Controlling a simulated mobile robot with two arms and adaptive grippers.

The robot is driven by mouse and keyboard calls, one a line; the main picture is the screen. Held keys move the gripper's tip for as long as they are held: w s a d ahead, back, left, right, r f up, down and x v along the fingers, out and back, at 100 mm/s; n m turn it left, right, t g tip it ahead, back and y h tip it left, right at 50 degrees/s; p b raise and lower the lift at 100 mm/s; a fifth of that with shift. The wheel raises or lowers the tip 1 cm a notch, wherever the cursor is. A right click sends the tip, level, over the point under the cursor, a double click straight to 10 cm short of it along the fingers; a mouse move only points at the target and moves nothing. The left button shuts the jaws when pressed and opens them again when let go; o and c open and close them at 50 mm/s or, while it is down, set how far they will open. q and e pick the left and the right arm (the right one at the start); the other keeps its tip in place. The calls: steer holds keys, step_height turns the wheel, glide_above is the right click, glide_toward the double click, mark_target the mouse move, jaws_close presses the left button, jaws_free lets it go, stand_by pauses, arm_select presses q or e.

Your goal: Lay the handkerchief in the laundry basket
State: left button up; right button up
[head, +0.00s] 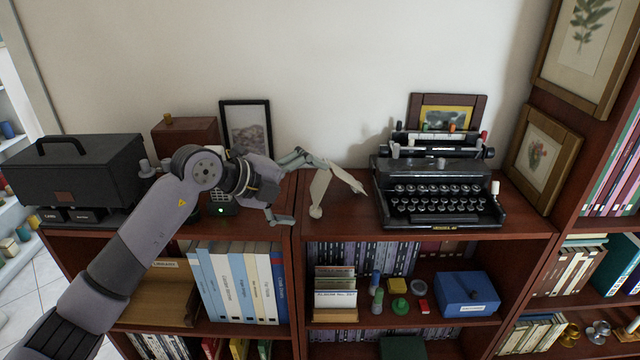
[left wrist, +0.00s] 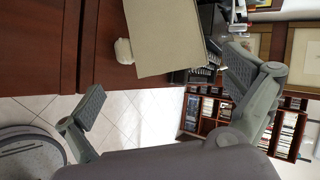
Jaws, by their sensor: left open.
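A thin beige, sheet-like thing (head: 319,190), which may be the handkerchief, shows at the fingers of my left gripper (head: 308,194), above the bookcase top and left of the typewriter. In the left wrist view the beige sheet (left wrist: 165,35) looks flat, with a pale lump at its left edge. My left gripper (left wrist: 165,72) is open, one finger on each side of the sheet's lower end in that view. I cannot tell whether the fingers touch it. No laundry basket is in view. My right gripper is not in view.
A black typewriter (head: 438,190) stands right on the bookcase top (head: 340,233). A black case (head: 75,175), a brown box (head: 187,135) and a dark picture frame (head: 247,128) stand left. Shelves below hold books and a blue box (head: 467,293). Tiled floor (left wrist: 150,112) is open.

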mark_target(320, 195)
arm_select(q)
steer(key=p+x, duration=0.2)
steer(key=x, duration=0.4)
steer(key=shift+r+p, duration=0.1)
steer(key=shift+p, duration=0.2)
steer(key=shift+a, duration=0.1)
steer(key=shift+c, duration=0.6)
steer(key=c, duration=0.7)
